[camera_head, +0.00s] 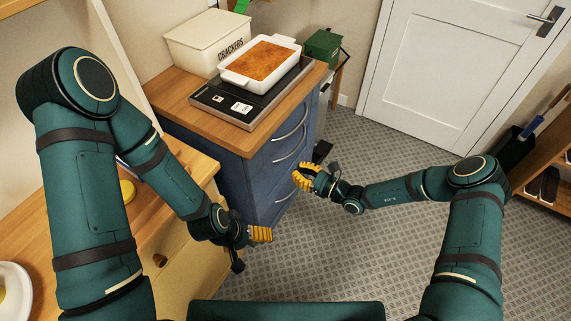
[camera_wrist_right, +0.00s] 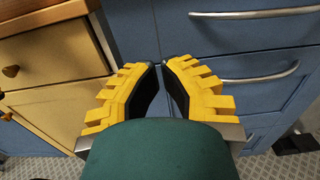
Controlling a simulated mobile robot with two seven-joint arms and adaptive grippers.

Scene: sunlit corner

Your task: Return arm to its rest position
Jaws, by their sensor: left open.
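My left arm comes in from the left in the head view and bends down. Its yellow-fingered gripper (camera_head: 260,234) is open and seems empty, beside the wooden cabinet and in front of the blue drawer unit. My right arm reaches in from the right. Its gripper (camera_head: 300,177) points left toward the blue drawers, with clear floor below it. In the right wrist view its yellow fingers (camera_wrist_right: 160,66) lean in toward each other, tips close with a narrow gap. Nothing is held between them; whether they count as shut is unclear.
A blue drawer unit (camera_head: 265,170) with metal handles carries a crackers box (camera_head: 208,45), a black-topped appliance (camera_head: 228,102) and a white baking dish (camera_head: 285,82). A wooden cabinet (camera_head: 184,262) stands at left, a shelf (camera_head: 546,150) at right. Grey floor (camera_head: 375,250) is clear between.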

